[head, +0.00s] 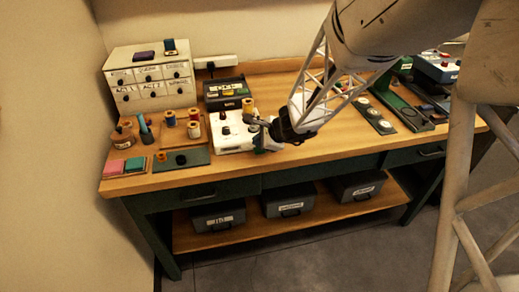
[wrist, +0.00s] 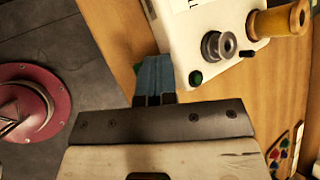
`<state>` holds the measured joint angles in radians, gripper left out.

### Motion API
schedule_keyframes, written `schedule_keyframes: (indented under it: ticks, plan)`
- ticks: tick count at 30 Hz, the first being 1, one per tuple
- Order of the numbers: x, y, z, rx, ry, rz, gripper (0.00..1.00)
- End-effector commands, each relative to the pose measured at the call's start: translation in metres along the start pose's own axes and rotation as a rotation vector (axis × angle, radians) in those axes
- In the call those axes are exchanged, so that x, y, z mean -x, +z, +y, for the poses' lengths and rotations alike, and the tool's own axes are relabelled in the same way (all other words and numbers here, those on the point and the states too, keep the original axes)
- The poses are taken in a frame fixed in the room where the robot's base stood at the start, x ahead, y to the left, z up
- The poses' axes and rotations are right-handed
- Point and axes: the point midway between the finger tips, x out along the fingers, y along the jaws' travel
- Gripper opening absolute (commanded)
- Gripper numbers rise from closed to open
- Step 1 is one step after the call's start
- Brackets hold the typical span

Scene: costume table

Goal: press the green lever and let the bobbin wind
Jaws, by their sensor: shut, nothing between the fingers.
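The white bobbin winder (wrist: 205,22) shows at the top of the wrist view and on the table in the head view (head: 232,133). The green lever (wrist: 196,78) ends in a round green tip at the winder's near edge. A grey metal bobbin (wrist: 213,46) sits on the winder, with a yellow thread spool (wrist: 280,20) beyond it. My gripper (wrist: 153,72) is shut and empty, its blue-grey fingers close to the left of the green tip. I cannot tell whether they touch. In the head view my gripper (head: 262,131) covers part of the winder's right side.
A white drawer cabinet (head: 150,80), a dark box (head: 226,92) and several thread spools stand around the winder. The table's front edge is close; some bare wood shows right of my gripper.

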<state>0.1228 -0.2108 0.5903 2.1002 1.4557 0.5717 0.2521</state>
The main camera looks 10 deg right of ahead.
Motion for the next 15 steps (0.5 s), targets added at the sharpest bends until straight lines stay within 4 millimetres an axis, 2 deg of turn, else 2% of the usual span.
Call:
schedule_keyframes:
  ticks: [15]
  plan:
    - [-0.0035,-0.0026,0.0025,0.0,0.0,0.0,0.0]
